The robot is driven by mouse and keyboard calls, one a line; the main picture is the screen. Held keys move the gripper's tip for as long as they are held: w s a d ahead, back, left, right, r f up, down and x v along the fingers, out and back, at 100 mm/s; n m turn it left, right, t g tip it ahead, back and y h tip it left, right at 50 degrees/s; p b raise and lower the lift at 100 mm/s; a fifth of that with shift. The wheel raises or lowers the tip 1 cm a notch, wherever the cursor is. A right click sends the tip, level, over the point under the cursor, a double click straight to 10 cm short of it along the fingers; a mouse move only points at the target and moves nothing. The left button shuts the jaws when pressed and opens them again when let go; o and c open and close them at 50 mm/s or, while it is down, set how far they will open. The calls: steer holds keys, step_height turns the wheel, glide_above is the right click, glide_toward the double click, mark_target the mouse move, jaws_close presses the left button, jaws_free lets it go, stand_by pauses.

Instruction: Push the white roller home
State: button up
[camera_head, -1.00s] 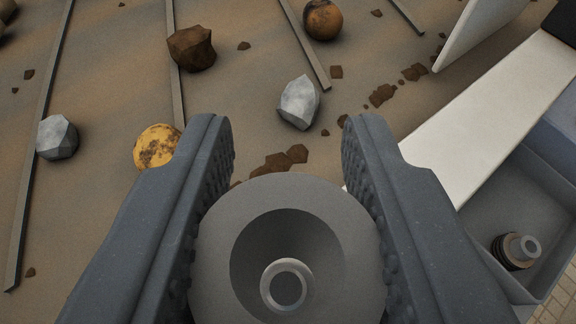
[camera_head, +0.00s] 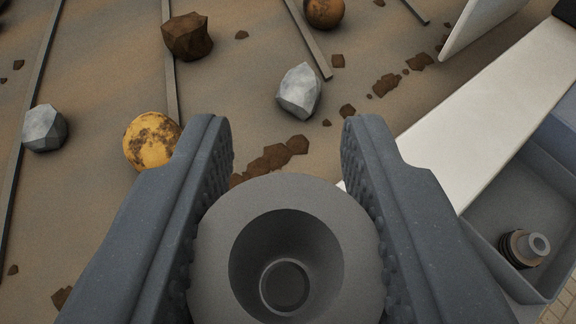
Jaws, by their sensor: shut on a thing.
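My gripper (camera_head: 286,160) is at the bottom centre, its two dark ribbed jaws on either side of a round grey roller (camera_head: 215,240). The jaws are shut on this roller. It looks grey in this light, and I see no other roller that could be the white one. Its near face has a deep round recess. A short hollow stub (camera_head: 285,286) shows inside the recess, low and in shade. The far end of the roller and whatever lies beneath it are hidden.
A brown bed ahead carries a yellow potato (camera_head: 151,141), pale stones (camera_head: 299,91), a brown clod (camera_head: 187,37) and thin bars. A white strip (camera_head: 485,125) runs along the right. Beside it, a grey tray (camera_head: 485,215) holds a small ringed part (camera_head: 525,249).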

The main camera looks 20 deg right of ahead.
mark_target(284, 319)
steer(key=shift+f+b, duration=1.3)
steer(key=shift+f, duration=0.7)
steer(key=o, duration=1.1)
steer(key=b+v, duration=0.2)
steer(key=v, duration=1.1)
steer(key=shift+s, duration=0.35)
steer(key=shift+a, duration=0.1)
steer(key=s+a+r+n+t+y+b, duration=0.1)
steer(key=s+a+r+b, duration=0.3)
steer(key=r, duration=0.6)
steer(key=s+a+r+n+t+y+b, duration=0.1)
steer(key=s+a+r+n+y+b, duration=0.1)
steer(key=s+a+r+b, duration=0.3)
steer(key=s+a+r+y, duration=0.1)
steer(key=s+a+r, duration=0.1)
steer(key=a+r, duration=0.2)
step_height(284, 319, up, 2)
steer(key=shift+a+r+n+t, duration=0.1)
steer(key=shift+a+n+t, duration=0.1)
steer(key=shift+n+t, duration=0.15)
